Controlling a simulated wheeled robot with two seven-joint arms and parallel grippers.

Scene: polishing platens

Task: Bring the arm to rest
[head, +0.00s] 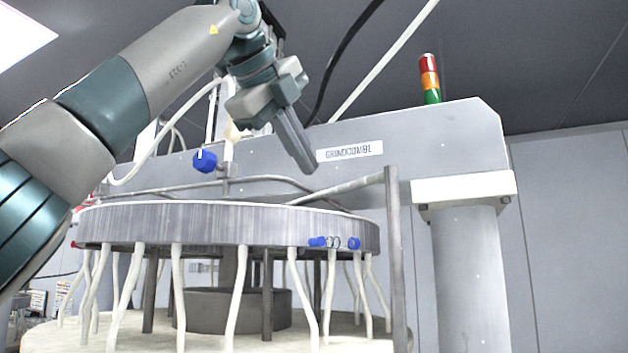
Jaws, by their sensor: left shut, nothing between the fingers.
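My left arm comes in from the left side of the head view, rises to the top, and bends down at the wrist. My left gripper (311,168) points down and to the right, its long grey fingers shut together with nothing between them. It is in front of the machine's grey beam, beside the name label (349,152) and, in the picture, above the round platen head (230,222). I cannot tell its exact distance from the machine. My right gripper is not in view.
A metal post (397,260) and a thick grey column (472,280) stand at the right. White hoses hang from the platen head to the pale table (150,343) below. A blue valve knob (205,161) and a signal lamp (429,78) rise nearby.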

